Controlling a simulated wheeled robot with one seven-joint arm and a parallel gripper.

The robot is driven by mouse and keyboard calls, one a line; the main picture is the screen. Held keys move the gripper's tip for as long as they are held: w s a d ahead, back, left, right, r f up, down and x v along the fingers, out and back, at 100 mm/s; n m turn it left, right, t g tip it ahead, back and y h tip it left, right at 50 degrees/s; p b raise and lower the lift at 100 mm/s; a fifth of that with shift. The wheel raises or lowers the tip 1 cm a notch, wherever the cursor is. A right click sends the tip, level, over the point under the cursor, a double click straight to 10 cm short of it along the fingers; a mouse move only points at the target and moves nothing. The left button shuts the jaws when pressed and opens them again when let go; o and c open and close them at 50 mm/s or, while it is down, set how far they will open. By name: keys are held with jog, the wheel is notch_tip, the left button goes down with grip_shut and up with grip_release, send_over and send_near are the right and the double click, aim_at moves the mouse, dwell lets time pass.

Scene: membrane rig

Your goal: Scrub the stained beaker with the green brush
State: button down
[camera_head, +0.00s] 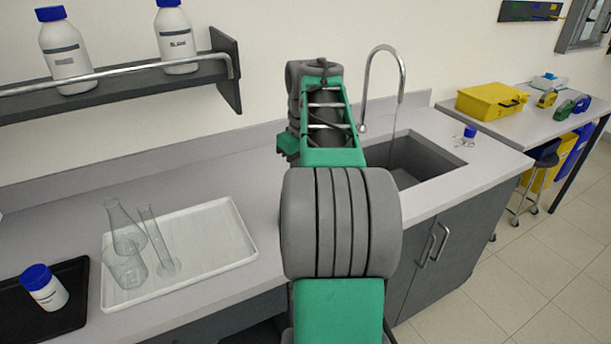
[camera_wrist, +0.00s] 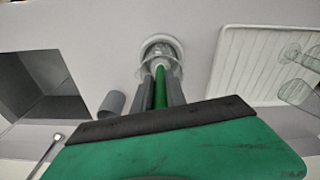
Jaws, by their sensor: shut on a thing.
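My gripper (camera_wrist: 161,90) shows in the wrist view, its two grey fingers shut on the green handle of the brush (camera_wrist: 160,82). The brush points away from me toward a clear, round, whitish-rimmed glass vessel (camera_wrist: 162,44), which looks like the beaker, on the counter. The far end of the brush overlaps the vessel; I cannot tell whether it is inside or just in front. No stain is clear at this size. In the head view my arm hides the gripper, the brush and this vessel.
A white tray (camera_head: 237,259) holds a flask (camera_head: 124,228), a cylinder (camera_head: 158,242) and a beaker-like glass (camera_head: 128,270). A sink (camera_head: 425,155) with a tap (camera_head: 402,75) lies right. A small grey cylinder (camera_wrist: 112,103) stands near my gripper. A dark tray (camera_head: 75,315) holds a blue-capped bottle (camera_head: 46,290).

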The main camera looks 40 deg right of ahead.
jog(key=shift+d, duration=0.1)
dwell(0.3)
jog(key=shift+w+d+p, duration=0.1)
jog(key=shift+d+p, duration=0.25)
jog(key=shift+d, duration=0.2)
notch_tip(320, 180, up, 4)
jog(key=p, duration=0.4)
jog(key=shift+f+b, duration=1.75)
jog(key=shift+f, duration=0.25)
jog(key=shift+a, duration=0.15)
jog(key=shift+a, duration=0.55)
